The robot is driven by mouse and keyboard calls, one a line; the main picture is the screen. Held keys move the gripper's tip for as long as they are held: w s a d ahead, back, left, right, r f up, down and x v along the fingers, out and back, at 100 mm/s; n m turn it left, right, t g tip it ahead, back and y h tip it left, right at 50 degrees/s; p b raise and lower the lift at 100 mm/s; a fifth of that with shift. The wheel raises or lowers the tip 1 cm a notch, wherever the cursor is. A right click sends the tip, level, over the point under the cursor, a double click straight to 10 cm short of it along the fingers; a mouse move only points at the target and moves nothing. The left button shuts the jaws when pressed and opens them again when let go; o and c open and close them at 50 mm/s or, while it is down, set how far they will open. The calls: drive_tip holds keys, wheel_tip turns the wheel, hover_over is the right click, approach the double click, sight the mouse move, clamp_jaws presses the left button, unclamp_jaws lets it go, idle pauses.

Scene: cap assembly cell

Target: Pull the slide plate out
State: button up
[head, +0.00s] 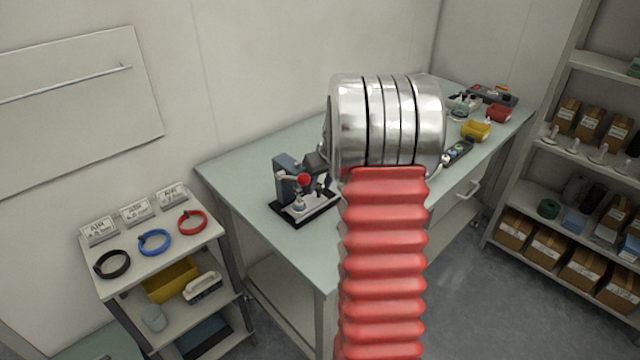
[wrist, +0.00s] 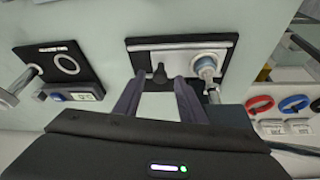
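A small fixture with a black base (head: 284,218) stands on the workbench, with a grey upright and a red knob (head: 304,178). In the wrist view, a black-framed base (wrist: 230,42) carries a light grey plate (wrist: 180,57), which looks like the slide plate. A short dark peg (wrist: 160,74) stands at its front, and a round pale part (wrist: 206,67) sits at its right. My gripper (wrist: 160,82) is open, its two dark fingers apart on either side of the peg in the picture. I cannot tell whether they touch it. In the head view my arm hides the gripper's fingers.
A second black plate (wrist: 75,52) with a ring mark lies to the left in the wrist view. A cart (head: 125,268) with black, blue and red rings stands left; shelves stand right.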

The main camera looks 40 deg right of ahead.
clamp_jaws()
idle(0.5)
